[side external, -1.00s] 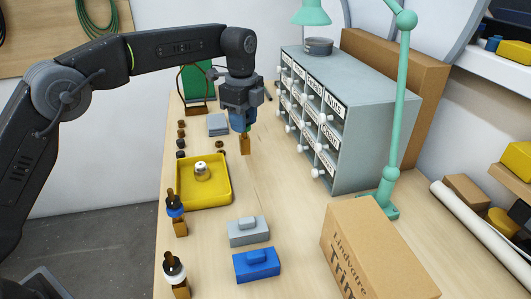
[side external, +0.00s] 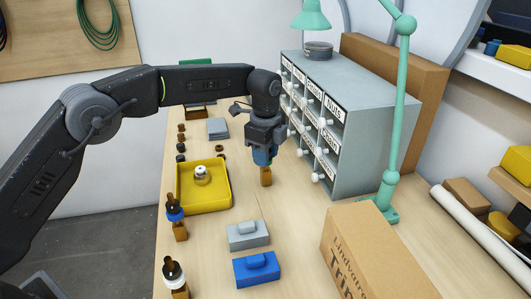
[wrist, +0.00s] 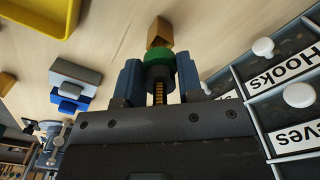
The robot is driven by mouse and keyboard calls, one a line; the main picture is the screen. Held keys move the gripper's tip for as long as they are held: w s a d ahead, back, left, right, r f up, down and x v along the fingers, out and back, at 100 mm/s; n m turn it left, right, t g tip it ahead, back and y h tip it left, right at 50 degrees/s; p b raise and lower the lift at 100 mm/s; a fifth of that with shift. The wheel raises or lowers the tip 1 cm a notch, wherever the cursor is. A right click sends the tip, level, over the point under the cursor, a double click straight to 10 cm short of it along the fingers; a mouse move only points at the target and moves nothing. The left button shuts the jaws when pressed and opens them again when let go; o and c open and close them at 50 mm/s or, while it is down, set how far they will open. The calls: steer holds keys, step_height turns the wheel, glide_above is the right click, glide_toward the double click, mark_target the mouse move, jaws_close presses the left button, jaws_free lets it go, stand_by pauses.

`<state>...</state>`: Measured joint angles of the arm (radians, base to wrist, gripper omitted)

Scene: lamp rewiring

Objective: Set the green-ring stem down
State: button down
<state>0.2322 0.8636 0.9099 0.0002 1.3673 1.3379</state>
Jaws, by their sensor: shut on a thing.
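My gripper (side external: 263,157) is shut on the green-ring stem, to the right of the yellow tray and left of the drawer cabinet. The stem's brass-coloured lower block (side external: 266,177) sticks out below the fingers, pointing down. In the wrist view, the green ring (wrist: 160,56) sits between the two blue fingers (wrist: 160,82), with the brass block (wrist: 159,32) beyond it. The fingers hide part of the stem in the side view. I cannot tell whether its lower end touches the table.
The yellow tray (side external: 182,203) holds a small white-topped part (side external: 202,174). A blue-ring stem (side external: 176,216) and a white-ring stem (side external: 174,272) stand at the table's left edge. Grey (side external: 248,236) and blue (side external: 256,270) blocks lie in front. The drawer cabinet (side external: 365,135) stands close on the right.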

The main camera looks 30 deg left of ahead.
steer(key=c, duration=1.2)
jaws_free()
steer(key=shift+f, duration=0.2)
steer(key=o, duration=0.4)
steer(key=shift+o, duration=0.2)
step_height(320, 180, up, 11)
steer(key=shift+w+r, duration=0.1)
steer(key=shift+r, duration=0.6)
